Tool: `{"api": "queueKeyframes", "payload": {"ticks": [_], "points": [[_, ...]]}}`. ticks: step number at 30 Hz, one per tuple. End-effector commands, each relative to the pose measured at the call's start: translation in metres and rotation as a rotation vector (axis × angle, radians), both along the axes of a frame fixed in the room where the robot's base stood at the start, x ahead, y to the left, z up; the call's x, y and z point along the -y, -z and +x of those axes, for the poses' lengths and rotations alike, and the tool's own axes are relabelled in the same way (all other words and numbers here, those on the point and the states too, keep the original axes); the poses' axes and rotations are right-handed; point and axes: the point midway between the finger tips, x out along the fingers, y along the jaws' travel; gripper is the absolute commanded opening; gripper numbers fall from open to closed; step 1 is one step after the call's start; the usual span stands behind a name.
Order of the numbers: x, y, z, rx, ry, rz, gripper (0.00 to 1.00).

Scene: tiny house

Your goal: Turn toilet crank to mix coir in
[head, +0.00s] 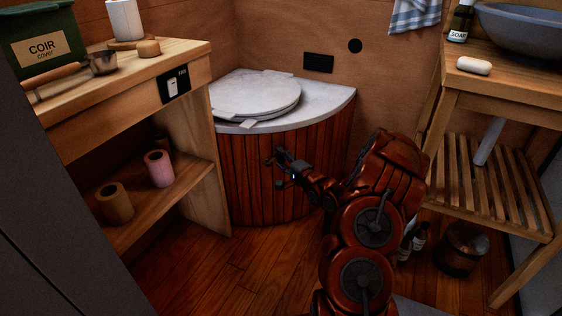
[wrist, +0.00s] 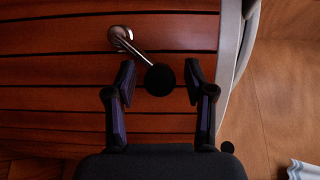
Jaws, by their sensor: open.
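The toilet (head: 290,165) is a rounded cabinet of reddish-brown wood slats with a pale top and a closed round lid (head: 255,93). In the wrist view, the toilet crank (wrist: 135,46) is a short metal arm from a round metal hub on the slats, ending in a black round knob (wrist: 160,80). My gripper (head: 276,172) is open at the toilet's front. In the wrist view, the knob lies between its two spread fingers, with a visible gap on each side. The crank is too small and dark to make out clearly in the head view.
A wooden shelf unit on the left holds a green coir box (head: 42,48), a metal scoop (head: 103,63) and paper rolls (head: 159,168). A slatted washstand (head: 495,180) stands on the right, with bottles and a pot (head: 462,248) below. Wooden floor (head: 215,268) is clear at front left.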

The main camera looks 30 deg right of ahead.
Motion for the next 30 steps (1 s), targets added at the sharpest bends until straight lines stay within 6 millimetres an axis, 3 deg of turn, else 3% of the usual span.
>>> {"api": "queueKeyframes", "payload": {"ticks": [10,25,30], "points": [[-0.0009,0.0002,0.0030,-0.001,-0.001,0.001,0.54],[-0.0006,0.0004,0.0027,-0.002,0.000,0.001,0.03],[-0.0006,0.0005,0.0026,-0.002,0.000,0.001,0.00]]}}
